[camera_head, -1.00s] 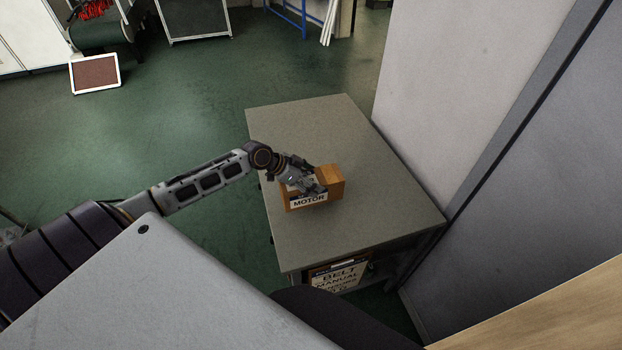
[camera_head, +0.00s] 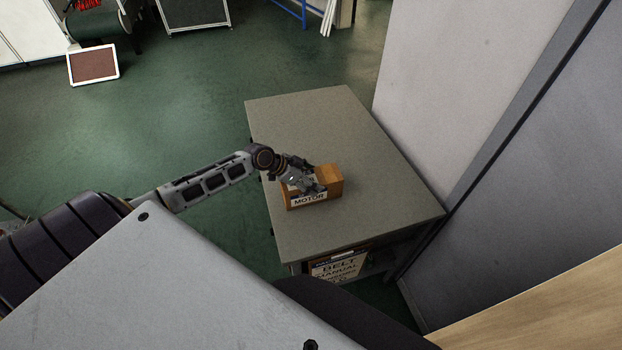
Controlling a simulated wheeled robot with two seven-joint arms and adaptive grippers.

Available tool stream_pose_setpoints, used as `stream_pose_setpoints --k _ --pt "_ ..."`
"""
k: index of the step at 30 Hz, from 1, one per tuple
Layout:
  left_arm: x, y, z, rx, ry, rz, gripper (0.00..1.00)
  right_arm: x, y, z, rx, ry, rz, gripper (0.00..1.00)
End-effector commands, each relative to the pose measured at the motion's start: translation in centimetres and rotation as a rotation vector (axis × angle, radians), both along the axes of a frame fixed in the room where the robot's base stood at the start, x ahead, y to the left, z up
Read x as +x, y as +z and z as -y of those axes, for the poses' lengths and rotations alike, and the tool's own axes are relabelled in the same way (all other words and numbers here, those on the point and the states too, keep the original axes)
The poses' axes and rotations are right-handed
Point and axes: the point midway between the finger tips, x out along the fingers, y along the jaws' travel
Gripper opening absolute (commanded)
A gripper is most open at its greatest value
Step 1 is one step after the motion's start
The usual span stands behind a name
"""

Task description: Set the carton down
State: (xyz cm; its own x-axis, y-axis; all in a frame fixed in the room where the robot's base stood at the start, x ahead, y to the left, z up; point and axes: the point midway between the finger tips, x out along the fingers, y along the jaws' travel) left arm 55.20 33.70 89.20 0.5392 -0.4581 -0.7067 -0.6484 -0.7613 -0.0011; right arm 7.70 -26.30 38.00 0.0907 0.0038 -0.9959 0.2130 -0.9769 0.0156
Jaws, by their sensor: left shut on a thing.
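The carton (camera_head: 331,176) is a small orange-brown box with a white label reading "MOTOR". It is over the grey-topped table (camera_head: 350,120), near its left side; I cannot tell whether its bottom touches the top. My left gripper (camera_head: 315,189) reaches in from the left and is shut on the carton from above, hiding part of its top and left side. My right gripper does not show.
A sign starting "BELT MANUAL" (camera_head: 338,268) is below the tabletop at the front. A pale wall (camera_head: 430,90) and grey panel (camera_head: 530,180) bound the table's right side. The tabletop around the carton is clear. Green floor lies open at left.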

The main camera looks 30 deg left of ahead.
Motion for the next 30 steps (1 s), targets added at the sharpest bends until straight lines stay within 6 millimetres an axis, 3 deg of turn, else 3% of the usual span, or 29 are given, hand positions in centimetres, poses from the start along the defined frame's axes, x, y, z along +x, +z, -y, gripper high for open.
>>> stream_pose_setpoints --k 3,4,8,30 --pt "0.22 0.18 0.02 -0.002 0.001 0.008 0.07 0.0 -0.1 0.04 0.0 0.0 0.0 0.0" --pt "-0.01 -0.18 0.01 0.0 0.0 0.0 0.81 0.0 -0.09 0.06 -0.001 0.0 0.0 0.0" --pt "-0.01 -0.16 0.01 0.0 0.0 0.0 0.97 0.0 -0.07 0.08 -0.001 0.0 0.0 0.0" --pt "-0.57 0.59 -0.46 0.0 0.001 -0.001 1.0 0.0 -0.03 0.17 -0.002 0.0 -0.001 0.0"
